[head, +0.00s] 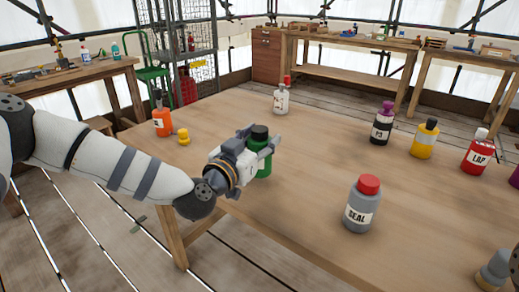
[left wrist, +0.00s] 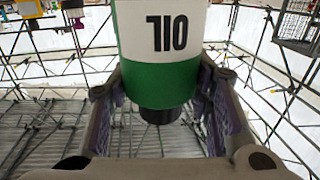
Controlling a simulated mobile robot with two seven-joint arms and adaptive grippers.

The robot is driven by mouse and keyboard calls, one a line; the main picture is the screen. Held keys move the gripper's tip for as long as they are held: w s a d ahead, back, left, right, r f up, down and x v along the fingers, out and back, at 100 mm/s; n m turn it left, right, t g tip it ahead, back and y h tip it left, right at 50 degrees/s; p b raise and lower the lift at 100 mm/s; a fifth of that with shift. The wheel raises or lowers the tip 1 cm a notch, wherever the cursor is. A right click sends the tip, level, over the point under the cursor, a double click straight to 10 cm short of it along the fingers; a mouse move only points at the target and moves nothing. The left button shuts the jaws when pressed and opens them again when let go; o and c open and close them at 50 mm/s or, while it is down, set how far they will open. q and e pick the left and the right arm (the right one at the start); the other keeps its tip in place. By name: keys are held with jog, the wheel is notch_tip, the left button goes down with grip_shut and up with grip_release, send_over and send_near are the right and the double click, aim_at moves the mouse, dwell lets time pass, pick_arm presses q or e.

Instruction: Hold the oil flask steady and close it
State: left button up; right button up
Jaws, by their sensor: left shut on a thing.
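The oil flask (head: 264,160) is green with a white label and a black cap-like top (head: 260,132). It stands upright near the table's left front edge. My left gripper (head: 258,146) is shut on it, with a finger on each side. In the left wrist view the flask (left wrist: 165,72) appears upside down, its label reading OIL, with the black top (left wrist: 160,115) between the fingers (left wrist: 160,110). I cannot tell how tightly the top sits. Part of my right gripper (head: 493,270) shows at the bottom right corner; its fingers are not clear.
A grey SEAL bottle (head: 360,207) with a red cap stands right of the oil flask. An orange bottle (head: 162,120) and a small yellow piece (head: 183,136) are on the left. Several labelled bottles stand at the right, including the red LAP bottle (head: 477,155).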

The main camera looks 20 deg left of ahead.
pick_arm(q)
jog(key=s+d+r+p, duration=0.2)
jog(key=s+d+r, duration=0.1)
jog(key=s+r, duration=0.7)
jog(key=shift+s+d+p, duration=0.2)
jog(key=shift+s+p, duration=0.2)
jog(key=shift+s, duration=1.4)
pick_arm(e)
jog(key=shift+t, duration=0.9)
jog(key=shift+w+r, duration=2.05)
jog(key=shift+w, duration=0.1)
pick_arm(q)
jog(key=o, duration=0.4)
grip_shut()
jog(key=a+f+y, duration=0.1)
jog(key=s+a+f+n+y, duration=0.1)
jog(key=a+n+y, duration=0.1)
jog(key=a, duration=0.1)
jog(key=shift+s+f, duration=0.2)
jog(key=shift+f, duration=0.2)
